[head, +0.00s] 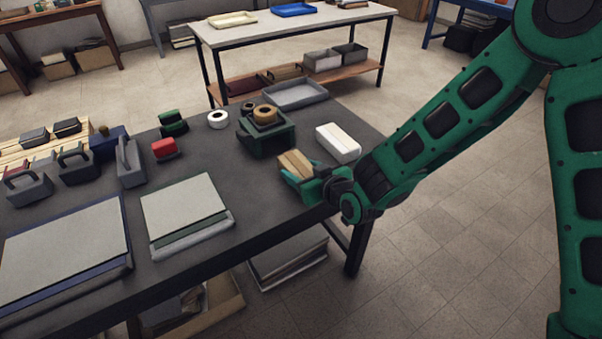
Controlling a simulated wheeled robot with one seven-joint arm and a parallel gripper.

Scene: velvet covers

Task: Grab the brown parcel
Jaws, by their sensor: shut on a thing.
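The brown parcel (294,163) is a small tan box near the right end of the dark table (190,262). My gripper (296,181) reaches in from the right and is shut on the parcel, with a green finger along its near side. The far finger is mostly hidden behind the parcel. I cannot tell whether the parcel touches the table or is slightly above it.
A white box (338,143) lies just behind and right of the parcel. A dark green holder (266,137) with tape rolls stands behind it, near a grey tray (296,95). Flat boards (185,210) lie to the left. Bare tabletop lies between boards and parcel.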

